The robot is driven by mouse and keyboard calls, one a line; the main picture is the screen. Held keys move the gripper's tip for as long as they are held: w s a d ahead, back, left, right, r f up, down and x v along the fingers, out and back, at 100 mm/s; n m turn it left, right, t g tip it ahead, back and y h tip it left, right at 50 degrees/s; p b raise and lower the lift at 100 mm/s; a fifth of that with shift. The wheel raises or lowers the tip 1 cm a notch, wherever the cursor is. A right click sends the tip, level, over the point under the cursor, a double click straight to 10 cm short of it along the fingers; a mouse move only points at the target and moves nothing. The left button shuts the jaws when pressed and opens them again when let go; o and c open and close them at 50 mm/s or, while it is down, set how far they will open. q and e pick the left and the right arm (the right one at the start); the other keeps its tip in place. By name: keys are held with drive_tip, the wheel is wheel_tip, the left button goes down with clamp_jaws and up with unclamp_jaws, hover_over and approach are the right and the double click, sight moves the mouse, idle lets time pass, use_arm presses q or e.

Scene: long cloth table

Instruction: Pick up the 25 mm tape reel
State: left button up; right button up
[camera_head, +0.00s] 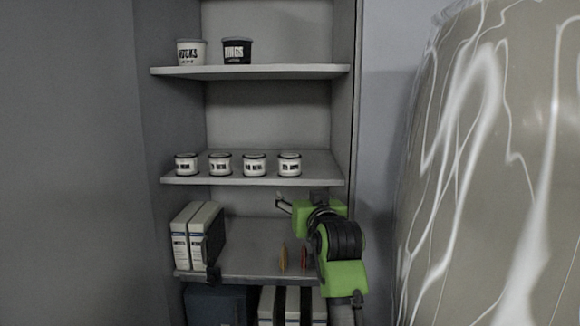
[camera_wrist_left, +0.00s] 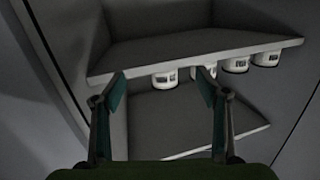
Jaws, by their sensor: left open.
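Several small white jar-like containers with dark rims and dark labels stand in a row on the middle shelf, the leftmost one (camera_head: 186,164) and the rightmost one (camera_head: 289,164) among them. Their labels are too small to read, and I cannot tell which thing is the 25 mm tape reel. My left gripper (camera_head: 284,203) is below and in front of the row's right end, apart from it. In the left wrist view its two fingers (camera_wrist_left: 163,76) are spread with nothing held. One white container (camera_wrist_left: 165,78) shows between the fingertips. My right gripper is not in view.
Two larger tubs, one white (camera_head: 191,53) and one black (camera_head: 237,52), stand on the top shelf (camera_head: 280,71). The lower shelf (camera_head: 250,265) bears white binders (camera_head: 186,240) and thin orange (camera_head: 283,257) and red (camera_head: 303,258) items close to my arm.

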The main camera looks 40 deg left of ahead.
use_arm(q)
drive_tip(key=n+y, duration=0.1)
approach(290, 155)
drive_tip(key=v, duration=0.4)
drive_tip(key=p+x, duration=0.2)
drive_tip(key=x, duration=0.2)
drive_tip(key=p+x, duration=0.2)
drive_tip(key=x, duration=0.2)
drive_tip(key=shift+s+a+f, duration=0.2)
drive_tip(key=shift+s+a, duration=0.05)
drive_tip(key=shift+a, duration=0.15)
drive_tip(key=shift+w+a+r+p, duration=0.1)
drive_tip(key=shift+w+a+p, duration=0.1)
drive_tip(key=shift+w+p, duration=0.15)
drive_tip(key=p+x, duration=0.3)
drive_tip(key=x, duration=0.1)
drive_tip(key=shift+w+d, duration=0.1)
drive_tip(key=shift+d, duration=0.05)
drive_tip(key=shift+w+a, duration=0.2)
drive_tip(key=shift+a, duration=0.15)
drive_tip(key=shift+d, duration=0.1)
drive_tip(key=c, duration=1.3)
